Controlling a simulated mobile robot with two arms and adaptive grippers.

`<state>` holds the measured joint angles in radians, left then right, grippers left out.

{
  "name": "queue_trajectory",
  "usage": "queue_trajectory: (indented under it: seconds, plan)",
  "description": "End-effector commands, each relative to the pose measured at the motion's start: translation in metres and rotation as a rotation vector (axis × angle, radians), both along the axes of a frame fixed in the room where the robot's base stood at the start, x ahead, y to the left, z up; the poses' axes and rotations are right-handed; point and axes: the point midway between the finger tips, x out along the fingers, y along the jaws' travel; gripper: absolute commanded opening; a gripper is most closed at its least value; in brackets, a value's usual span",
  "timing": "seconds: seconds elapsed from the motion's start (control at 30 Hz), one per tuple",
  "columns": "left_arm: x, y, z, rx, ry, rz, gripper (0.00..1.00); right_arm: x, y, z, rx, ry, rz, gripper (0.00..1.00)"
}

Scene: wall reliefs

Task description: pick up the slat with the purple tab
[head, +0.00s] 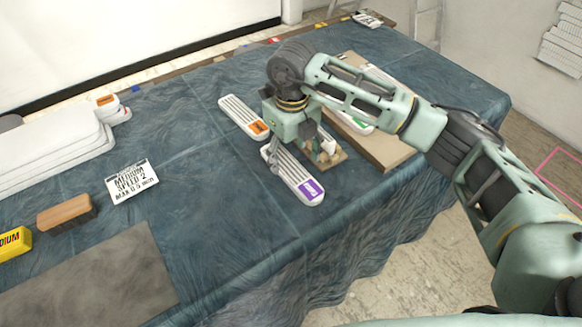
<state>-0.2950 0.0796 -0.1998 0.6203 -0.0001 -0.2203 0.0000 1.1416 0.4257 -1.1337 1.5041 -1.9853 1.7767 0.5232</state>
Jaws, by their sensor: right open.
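The slat with the purple tab (297,181) lies on the blue cloth of the table, in the middle of the head view. It is long, white and grooved, with the purple tab at its near end. My right gripper (296,155) points down over the far part of this slat, its fingers open. The gripper hides the slat's far end, and I cannot tell whether the fingers touch it. My left gripper is not in view.
A slat with an orange tab (238,112) lies just left of my gripper. A slat with a green tab (354,124) is partly behind my arm, by a tan board (385,150). Cloth in front is clear.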

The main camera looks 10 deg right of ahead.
Motion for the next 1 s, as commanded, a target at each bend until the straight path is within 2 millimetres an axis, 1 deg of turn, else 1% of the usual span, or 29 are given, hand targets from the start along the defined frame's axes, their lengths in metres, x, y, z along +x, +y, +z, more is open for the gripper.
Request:
queue_trajectory:
  seconds: [0.03, 0.1, 0.2, 0.27, 0.37, 0.4, 0.53, 0.63, 0.77, 1.0]
  plan:
    - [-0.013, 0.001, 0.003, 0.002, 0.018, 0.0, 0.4, -0.001, -0.001, -0.005, 0.0, 0.003, -0.001, 0.67]
    - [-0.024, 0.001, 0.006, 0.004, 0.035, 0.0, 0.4, -0.001, -0.003, -0.015, -0.001, 0.004, -0.002, 0.67]
    - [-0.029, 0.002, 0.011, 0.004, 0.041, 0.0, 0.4, 0.0, -0.005, -0.03, -0.001, 0.004, -0.001, 0.67]
    - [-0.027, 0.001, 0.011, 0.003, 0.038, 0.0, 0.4, 0.0, -0.004, -0.039, 0.001, 0.004, -0.001, 0.67]
    - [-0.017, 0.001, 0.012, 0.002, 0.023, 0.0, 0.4, 0.001, -0.005, -0.048, 0.001, 0.001, -0.001, 0.67]
    - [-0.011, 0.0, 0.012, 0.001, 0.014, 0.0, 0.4, 0.001, -0.004, -0.05, 0.0, 0.001, 0.0, 0.67]
    - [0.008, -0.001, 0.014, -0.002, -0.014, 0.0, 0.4, 0.001, -0.004, -0.051, 0.001, 0.0, 0.0, 0.67]
    - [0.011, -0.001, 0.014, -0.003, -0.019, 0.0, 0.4, 0.001, -0.004, -0.051, 0.001, 0.0, 0.0, 0.66]
    - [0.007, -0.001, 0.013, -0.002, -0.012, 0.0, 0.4, 0.001, -0.004, -0.05, 0.001, 0.0, 0.0, 0.55]
    - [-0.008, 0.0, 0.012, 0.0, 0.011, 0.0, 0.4, 0.001, -0.004, -0.05, 0.001, 0.0, 0.0, 0.34]
